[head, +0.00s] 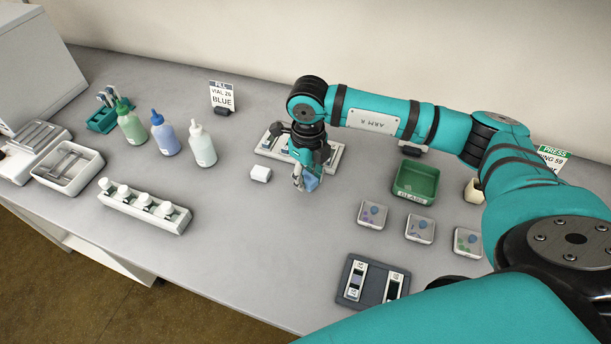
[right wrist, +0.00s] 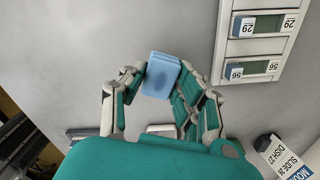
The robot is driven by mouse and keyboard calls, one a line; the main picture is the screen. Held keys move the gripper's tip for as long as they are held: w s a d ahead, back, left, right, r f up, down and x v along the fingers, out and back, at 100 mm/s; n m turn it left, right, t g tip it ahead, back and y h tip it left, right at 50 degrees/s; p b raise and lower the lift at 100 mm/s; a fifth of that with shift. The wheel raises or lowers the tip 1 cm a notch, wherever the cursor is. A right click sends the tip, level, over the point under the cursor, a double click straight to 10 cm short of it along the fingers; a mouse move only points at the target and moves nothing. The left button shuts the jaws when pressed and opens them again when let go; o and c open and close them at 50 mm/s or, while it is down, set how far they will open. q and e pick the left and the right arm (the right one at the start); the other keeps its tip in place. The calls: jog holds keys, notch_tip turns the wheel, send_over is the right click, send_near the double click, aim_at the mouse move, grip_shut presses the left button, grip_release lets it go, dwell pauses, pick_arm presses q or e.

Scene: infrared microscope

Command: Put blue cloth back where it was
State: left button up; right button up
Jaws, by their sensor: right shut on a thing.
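The blue cloth (head: 312,183) is a small folded light-blue piece. My right gripper (head: 302,176) is shut on it, with the cloth held between the fingertips just in front of a pale labelled rack (head: 335,157). In the right wrist view the cloth (right wrist: 162,72) sits between the two fingers of the right gripper (right wrist: 160,88), with grey bench beyond it. I cannot tell whether the cloth touches the bench. My left gripper is not in view.
A small white block (head: 261,174) lies just left of my right gripper. Bottles (head: 166,138) stand farther left, and a white vial rack (head: 145,210) nearer. A green bin (head: 416,181), small clear dishes (head: 420,229) and a dark slide holder (head: 373,283) are right. Bench is clear at front centre.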

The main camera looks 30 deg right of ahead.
aim_at(306, 183)
jog(key=shift+w, duration=0.35)
jog(key=shift+w+d+p, duration=0.1)
jog(key=shift+w+p, duration=0.15)
jog(key=shift+p, duration=0.05)
notch_tip(306, 183, down, 3)
jog(key=shift+r+p, duration=0.15)
jog(key=shift+p, duration=0.5)
jog(key=shift+f, duration=0.45)
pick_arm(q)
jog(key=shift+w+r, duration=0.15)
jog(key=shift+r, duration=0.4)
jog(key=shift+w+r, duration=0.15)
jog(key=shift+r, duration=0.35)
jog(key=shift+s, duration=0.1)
pick_arm(e)
jog(key=shift+f, duration=0.2)
jog(key=o, duration=1)
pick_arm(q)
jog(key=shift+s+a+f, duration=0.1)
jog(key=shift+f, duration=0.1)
